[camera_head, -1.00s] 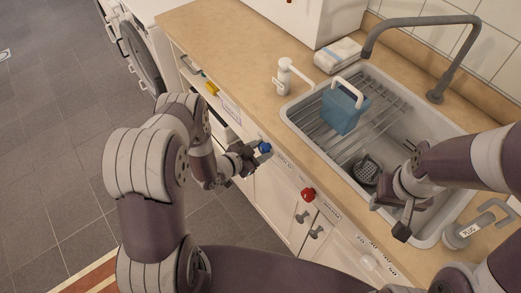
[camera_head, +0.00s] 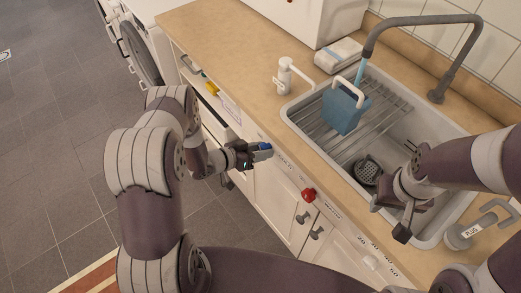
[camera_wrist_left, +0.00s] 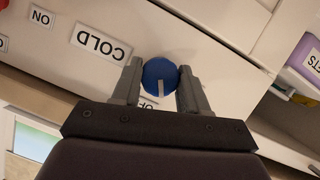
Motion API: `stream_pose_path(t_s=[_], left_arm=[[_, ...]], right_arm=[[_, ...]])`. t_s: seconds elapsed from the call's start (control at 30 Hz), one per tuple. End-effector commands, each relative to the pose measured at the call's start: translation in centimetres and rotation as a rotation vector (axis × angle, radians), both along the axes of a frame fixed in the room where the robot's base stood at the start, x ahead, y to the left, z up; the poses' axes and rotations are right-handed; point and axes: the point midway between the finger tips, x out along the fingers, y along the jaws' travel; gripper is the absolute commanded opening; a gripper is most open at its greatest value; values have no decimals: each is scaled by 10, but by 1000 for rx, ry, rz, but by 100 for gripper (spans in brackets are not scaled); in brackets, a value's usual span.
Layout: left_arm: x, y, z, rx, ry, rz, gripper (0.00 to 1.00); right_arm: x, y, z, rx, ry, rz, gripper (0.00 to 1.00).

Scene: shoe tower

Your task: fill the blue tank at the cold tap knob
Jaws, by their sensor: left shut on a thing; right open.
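The blue cold tap knob (camera_wrist_left: 160,77) is on the white cabinet front, beside a label reading COLD. My left gripper (camera_head: 258,148) is shut on this knob, with one finger on each side in the left wrist view (camera_wrist_left: 160,88). The blue tank (camera_head: 343,110), with a white handle, stands on the rack in the sink (camera_head: 292,112). A blue stream of water (camera_head: 360,72) falls from the grey faucet (camera_head: 420,22) at the tank's top. My right gripper (camera_head: 392,222) is open and empty over the sink's front edge.
A red knob (camera_head: 308,194) is on the cabinet front, right of the blue one. A white soap dispenser (camera_head: 284,76) and a folded cloth (camera_head: 338,54) stand on the counter (camera_head: 225,55). A jug labelled PLUS (camera_head: 462,233) is at the right.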

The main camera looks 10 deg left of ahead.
Motion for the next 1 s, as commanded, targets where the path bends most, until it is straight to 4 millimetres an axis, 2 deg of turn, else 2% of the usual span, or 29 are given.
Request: stream_pose_path(t_s=[0.37,0.4,0.47,0.8,1.0], left_arm=[[-1,0,-1,-5,7,1,13],[-1,0,-1,-5,7,1,50],[-1,0,-1,-4,6,1,69],[-2,2,1,-4,4,1,69],[-23,25,13,-4,3,6,69]], right_arm=[[0,0,0,0,0,0,43],[0,0,0,0,0,0,43],[0,0,0,0,0,0,43],[0,0,0,0,0,0,43],[0,0,-1,0,0,0,43]])
